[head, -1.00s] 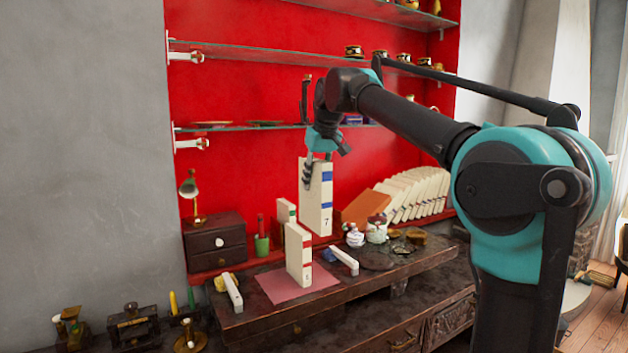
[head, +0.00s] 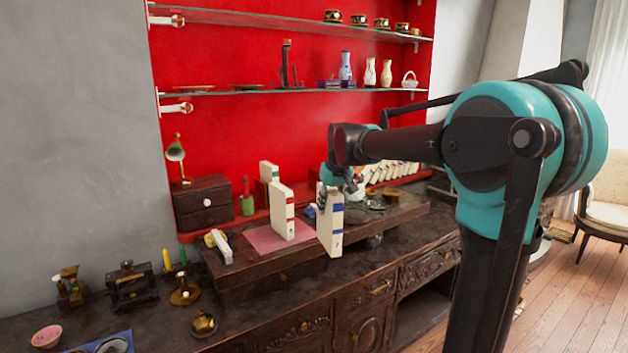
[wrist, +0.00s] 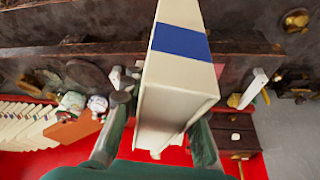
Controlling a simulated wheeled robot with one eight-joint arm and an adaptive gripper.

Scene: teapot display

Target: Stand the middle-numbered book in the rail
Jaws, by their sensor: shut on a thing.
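My gripper (head: 322,193) is shut on a cream book (head: 331,228) with blue bands and the number 7. The book is upright, in front of the pink mat's right side; I cannot tell whether its base touches anything. In the wrist view the blue-banded book (wrist: 180,75) sits between the two fingers. A cream book with red bands (head: 281,211) stands on the pink mat (head: 262,241). A cream book with green bands (head: 267,172) stands behind it. Their numbers are too small to read now. I cannot single out the rail with certainty.
A white bar (head: 222,247) lies left of the mat. A dark drawer box (head: 203,203) and green cup (head: 247,205) stand behind. A row of leaning books (wrist: 22,125) and an orange book (wrist: 70,130) are on the right side. The cabinet's front left top has brass items.

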